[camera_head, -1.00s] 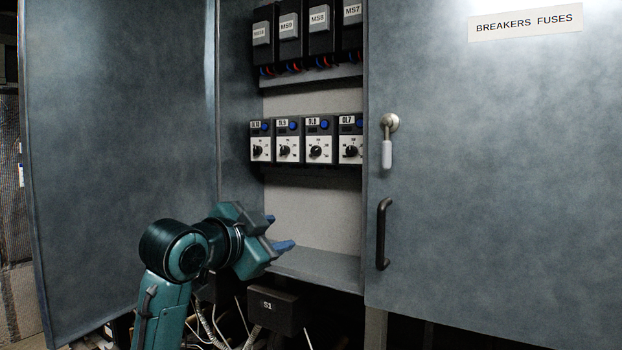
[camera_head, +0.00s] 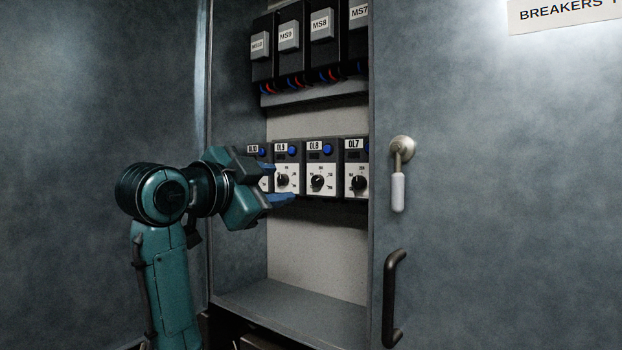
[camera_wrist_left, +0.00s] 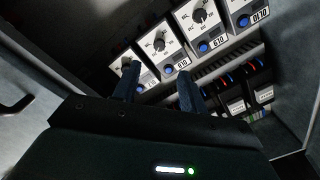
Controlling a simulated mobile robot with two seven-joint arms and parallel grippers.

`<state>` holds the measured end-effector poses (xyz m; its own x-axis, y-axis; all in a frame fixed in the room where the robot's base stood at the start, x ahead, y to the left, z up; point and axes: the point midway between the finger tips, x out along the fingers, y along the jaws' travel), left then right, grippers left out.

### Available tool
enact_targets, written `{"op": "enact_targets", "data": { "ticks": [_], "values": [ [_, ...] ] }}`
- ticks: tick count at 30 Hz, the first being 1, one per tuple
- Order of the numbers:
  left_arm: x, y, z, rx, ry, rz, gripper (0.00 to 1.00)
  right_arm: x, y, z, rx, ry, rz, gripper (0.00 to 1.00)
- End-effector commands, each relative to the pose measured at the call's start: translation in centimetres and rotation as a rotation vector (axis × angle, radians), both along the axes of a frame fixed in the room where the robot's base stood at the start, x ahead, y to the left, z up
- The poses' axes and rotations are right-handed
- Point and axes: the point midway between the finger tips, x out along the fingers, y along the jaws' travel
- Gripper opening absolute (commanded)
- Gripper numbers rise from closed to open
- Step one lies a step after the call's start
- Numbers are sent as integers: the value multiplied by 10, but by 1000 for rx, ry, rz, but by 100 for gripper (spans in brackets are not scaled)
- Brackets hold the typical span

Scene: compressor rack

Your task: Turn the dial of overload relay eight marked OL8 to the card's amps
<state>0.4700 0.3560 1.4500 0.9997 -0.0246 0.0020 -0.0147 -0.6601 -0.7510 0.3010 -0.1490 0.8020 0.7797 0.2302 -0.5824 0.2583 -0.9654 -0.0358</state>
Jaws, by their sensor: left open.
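Overload relay OL8 (camera_head: 322,150) is in the row inside the open cabinet bay, between OL9 and OL7. Its white face carries a black dial (camera_head: 317,181), with a blue button above. In the left wrist view the relays appear upside down, with the OL8 dial (camera_wrist_left: 159,45) just beyond the gap between the fingers. My left gripper (camera_head: 282,183) is open and empty in front of the row. In the head view it overlaps OL10 and part of OL9, left of the OL8 dial. Its contact with the relays cannot be told. No amps card is recognisable. My right gripper is out of view.
Relays OL9 (camera_head: 287,152) and OL7 (camera_head: 355,156) flank OL8. Starters, including MS8 (camera_head: 321,27), hang above. A closed door with a lever (camera_head: 398,190) and black handle (camera_head: 392,300) stands right. The bay below the relays is clear.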

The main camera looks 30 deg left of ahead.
Motion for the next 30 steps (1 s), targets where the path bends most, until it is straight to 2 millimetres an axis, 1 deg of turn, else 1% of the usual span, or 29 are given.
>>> {"op": "enact_targets", "data": {
  "ticks": [1, 6, 9, 13, 18, 27, 30],
  "values": [
    [12, -1, 2, -5, 5, -5, 43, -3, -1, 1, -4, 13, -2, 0],
    [49, -3, 2, -4, 5, -5, 43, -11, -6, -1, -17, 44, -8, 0],
    [68, -3, 2, -4, 5, -4, 43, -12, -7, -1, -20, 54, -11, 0],
    [86, -3, 2, -3, 4, -2, 43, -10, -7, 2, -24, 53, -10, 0],
    [99, -3, 0, -1, 2, -1, 43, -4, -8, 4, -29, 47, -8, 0],
    [101, -3, 0, 0, 1, 0, 43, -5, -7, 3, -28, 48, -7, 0],
    [101, -3, 0, 0, 1, 0, 35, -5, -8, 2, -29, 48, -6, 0]
  ]
}}
